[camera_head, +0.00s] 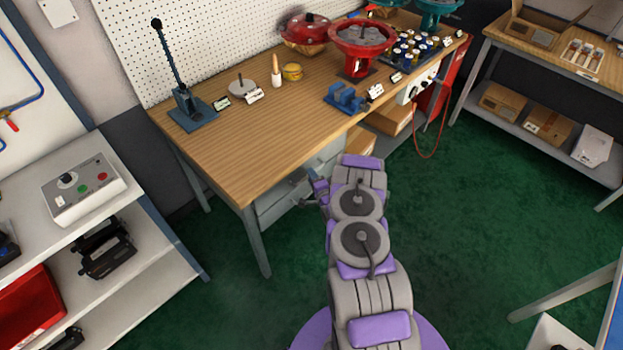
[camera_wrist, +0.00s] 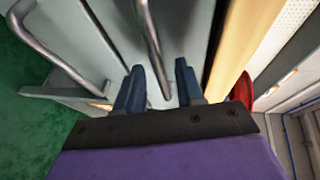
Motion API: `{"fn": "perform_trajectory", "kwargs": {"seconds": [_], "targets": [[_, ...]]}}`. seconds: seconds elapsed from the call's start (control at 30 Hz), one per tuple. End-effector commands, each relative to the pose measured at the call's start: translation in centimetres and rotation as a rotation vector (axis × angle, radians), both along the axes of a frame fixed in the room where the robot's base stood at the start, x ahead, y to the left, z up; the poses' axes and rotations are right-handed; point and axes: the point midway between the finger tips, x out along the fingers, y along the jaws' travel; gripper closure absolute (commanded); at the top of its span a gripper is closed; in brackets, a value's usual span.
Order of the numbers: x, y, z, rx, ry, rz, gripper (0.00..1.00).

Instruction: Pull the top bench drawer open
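The bench's drawer unit (camera_head: 290,192) is under the wooden worktop in the head view, partly hidden by my arm. In the wrist view the picture is turned, with the worktop edge (camera_wrist: 240,45) at the right. The top drawer's metal bar handle (camera_wrist: 150,35) is the one nearest that edge. My gripper (camera_wrist: 160,68) is open, with its two blue fingers on either side of this handle and visible gaps to it. A lower drawer's handle (camera_wrist: 60,55) is farther left. In the head view my gripper (camera_head: 304,182) is at the drawer fronts, small and partly hidden.
The worktop (camera_head: 235,155) holds a lever stand (camera_head: 188,105), a blue vise-like block (camera_head: 345,98) and red valve parts (camera_head: 360,42). A white shelf (camera_head: 150,255) with a control box (camera_head: 82,190) stands at the left. Green floor (camera_head: 450,215) is clear to the right of my arm.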

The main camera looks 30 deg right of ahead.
Motion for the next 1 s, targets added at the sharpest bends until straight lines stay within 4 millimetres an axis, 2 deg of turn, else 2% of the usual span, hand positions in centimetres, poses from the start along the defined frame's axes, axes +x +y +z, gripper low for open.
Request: {"fn": "perform_trajectory", "kwargs": {"seconds": [0.4,0.8,1.0], "targets": [[0.7,0.28,-0.04,-0.002,0.0,-0.001,0.62],[0.67,-0.01,-0.11,0.001,0.0,-0.002,1.0],[0.69,-0.14,-0.15,-0.001,0.001,-0.005,1.0]]}}
